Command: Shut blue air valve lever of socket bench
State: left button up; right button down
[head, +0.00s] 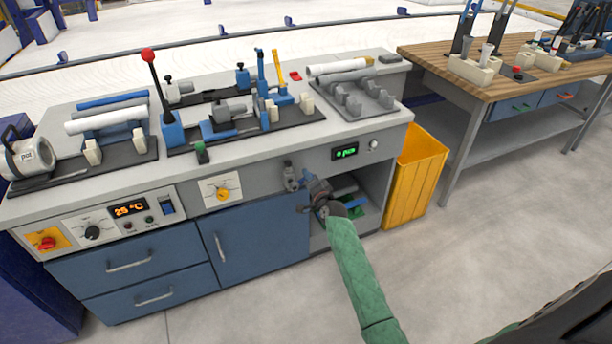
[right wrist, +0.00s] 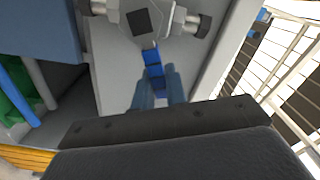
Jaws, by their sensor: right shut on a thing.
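The socket bench (head: 255,165) stands at the left of the head view. Its air valve (head: 291,178) is a grey fitting on the front, beside the open bay. The valve body (right wrist: 150,22) also shows at the top of the right wrist view, with the blue lever (right wrist: 153,62) reaching down from it. My right gripper (head: 312,194) is at the valve, and in the right wrist view its fingers (right wrist: 158,88) are shut on the lever's end. In the head view my gripper hides the lever. My left gripper is out of view.
A yellow bin (head: 415,180) stands right of the bench, close to my right arm. A wooden-topped table (head: 500,80) stands farther right. The open bay (head: 350,205) holds blue and green items. The floor in front is clear.

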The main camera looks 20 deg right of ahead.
jog(key=shift+d+f+m, duration=0.15)
jog(key=shift+f+m, duration=0.45)
jog(key=shift+m, duration=0.2)
jog(key=shift+f+m, duration=0.2)
jog(key=shift+m, duration=0.2)
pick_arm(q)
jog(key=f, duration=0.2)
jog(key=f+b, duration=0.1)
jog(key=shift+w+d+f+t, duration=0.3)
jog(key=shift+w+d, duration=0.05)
pick_arm(e)
jog(key=shift+d+f+m, duration=0.15)
jog(key=shift+f+m, duration=0.45)
jog(key=shift+m, duration=0.6)
jog(key=c, duration=1.4)
grip_release()
jog(key=shift+c, duration=0.2)
